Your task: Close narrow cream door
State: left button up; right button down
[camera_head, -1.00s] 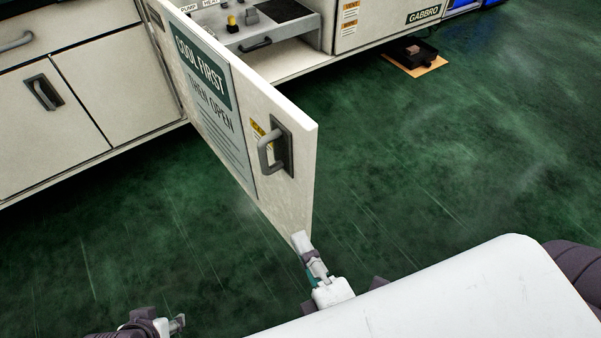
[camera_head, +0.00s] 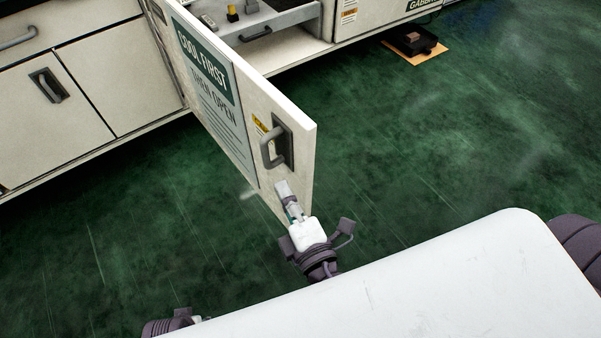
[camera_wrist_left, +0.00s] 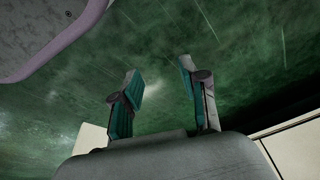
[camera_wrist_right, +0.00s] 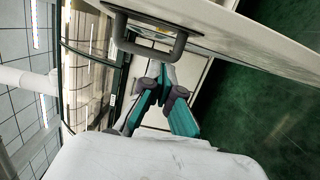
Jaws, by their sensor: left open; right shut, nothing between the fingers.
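The narrow cream door (camera_head: 296,130) stands wide open in the head view, swung out from the cabinet, with a "COOL FIRST THEN OPEN" sign on its face. Its grey handle (camera_head: 271,150) is near the free edge. My right gripper (camera_head: 282,188) is shut and empty, just below the handle on the sign side; whether it touches the door I cannot tell. In the right wrist view the handle (camera_wrist_right: 150,48) is beyond the shut fingers (camera_wrist_right: 161,80). My left gripper is open and empty over the floor in the left wrist view (camera_wrist_left: 158,78).
Behind the door is an open bay with a control shelf (camera_head: 270,25). Cream cabinets (camera_head: 50,100) with handles stand at the left. A black tray on an orange mat (camera_head: 416,52) lies on the floor at the back right. The green floor (camera_head: 430,150) is clear around the door.

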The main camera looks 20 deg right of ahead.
aim_at(301, 181)
pick_arm(q)
jog(key=shift+s+a+f+p, duration=0.1)
jog(key=shift+s+f+p, duration=0.25)
jog(key=shift+f, duration=0.65)
jog(key=shift+s+f+p, duration=0.1)
jog(key=shift+s+f, duration=0.45)
jog(key=shift+f, duration=0.45)
pick_arm(e)
jog(key=shift+w+d, duration=0.3)
jog(key=shift+d, duration=0.35)
jog(key=shift+w+d, duration=0.3)
jog(key=shift+d, duration=0.3)
jog(key=shift+w+d, duration=0.3)
jog(key=shift+d, duration=0.35)
